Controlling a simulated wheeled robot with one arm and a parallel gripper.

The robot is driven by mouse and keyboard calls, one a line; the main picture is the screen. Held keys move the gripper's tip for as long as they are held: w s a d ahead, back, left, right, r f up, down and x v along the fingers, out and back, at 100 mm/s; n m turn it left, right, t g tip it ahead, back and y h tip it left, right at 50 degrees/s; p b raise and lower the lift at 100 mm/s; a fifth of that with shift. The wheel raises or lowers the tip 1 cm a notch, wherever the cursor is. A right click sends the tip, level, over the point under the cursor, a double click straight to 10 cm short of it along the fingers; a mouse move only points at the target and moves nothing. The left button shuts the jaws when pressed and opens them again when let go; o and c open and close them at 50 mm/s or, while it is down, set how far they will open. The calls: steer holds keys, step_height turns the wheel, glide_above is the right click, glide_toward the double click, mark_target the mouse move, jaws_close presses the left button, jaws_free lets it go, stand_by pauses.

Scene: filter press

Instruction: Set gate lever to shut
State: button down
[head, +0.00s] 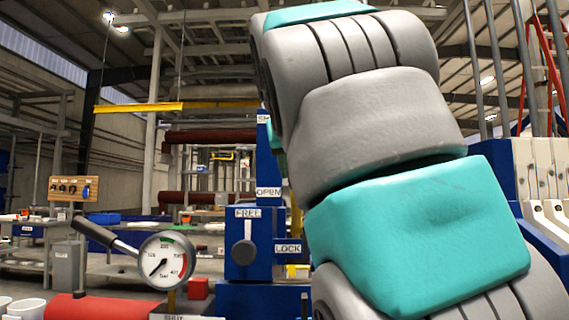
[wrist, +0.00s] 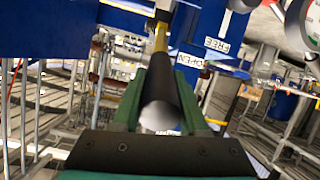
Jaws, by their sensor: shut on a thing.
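The gate lever shows in the wrist view as a black grip (wrist: 160,95) with a pale round end, on a yellow shaft (wrist: 161,40). My gripper (wrist: 161,78) has its green fingers closed on either side of this grip. In the head view my arm hides the gripper and most of the lever; a strip of yellow (head: 296,222) shows beside the arm. A blue upright panel carries an OPEN label (head: 268,191) and, higher up, a partly hidden label starting "SH" (head: 263,118). The OPEN label also shows in the wrist view (wrist: 190,61), beside the shaft.
White press plates (head: 535,170) stand at the right.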

stand_by(0.3)
steer(key=shift+c, duration=2.2)
jaws_free()
steer(key=shift+r, duration=0.1)
